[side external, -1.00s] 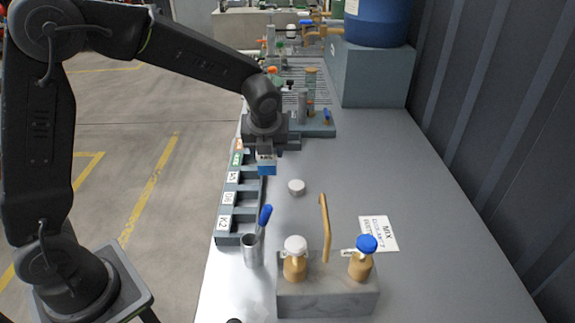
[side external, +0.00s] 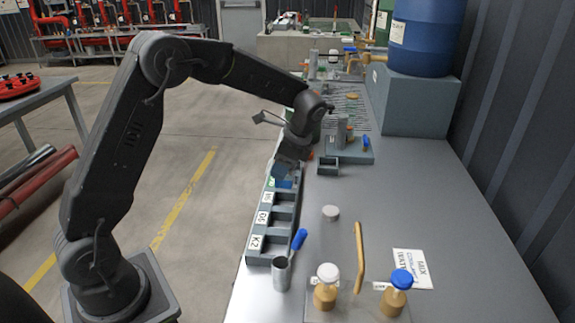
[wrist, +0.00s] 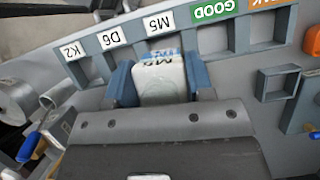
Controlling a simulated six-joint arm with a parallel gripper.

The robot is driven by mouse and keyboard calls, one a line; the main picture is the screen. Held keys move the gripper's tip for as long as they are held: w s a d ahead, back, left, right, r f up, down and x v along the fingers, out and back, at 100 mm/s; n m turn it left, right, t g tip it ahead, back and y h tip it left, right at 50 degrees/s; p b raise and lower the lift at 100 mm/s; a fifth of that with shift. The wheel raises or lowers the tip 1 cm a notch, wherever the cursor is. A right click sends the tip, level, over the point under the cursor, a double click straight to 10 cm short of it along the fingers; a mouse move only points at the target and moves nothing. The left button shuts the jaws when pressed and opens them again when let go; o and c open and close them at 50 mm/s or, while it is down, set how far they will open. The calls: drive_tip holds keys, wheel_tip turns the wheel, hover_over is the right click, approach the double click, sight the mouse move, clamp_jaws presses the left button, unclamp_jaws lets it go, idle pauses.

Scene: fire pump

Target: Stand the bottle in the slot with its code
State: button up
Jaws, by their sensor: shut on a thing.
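My gripper (wrist: 161,82) is shut on a pale bottle (wrist: 160,86), its blue fingers on either side. The grey slot rack (side external: 270,259) has slots labelled K2 (wrist: 73,50), D6 (wrist: 111,38), M5 and a green GOOD (wrist: 213,11). In the side view my gripper (side external: 282,174) is tilted at the rack's far part. Whether the bottle touches the rack is hidden.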

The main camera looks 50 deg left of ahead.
sight(281, 189)
drive_tip(key=shift+a+f+n, duration=0.15)
drive_tip(key=shift+n, duration=0.35)
drive_tip(key=shift+f, duration=3.5)
drive_tip(key=shift+f, duration=0.35)
drive_tip(key=o, duration=1.1)
drive_tip(key=shift+o, duration=0.2)
drive_tip(key=shift+r, duration=0.1)
drive_tip(key=shift+r, duration=4.15)
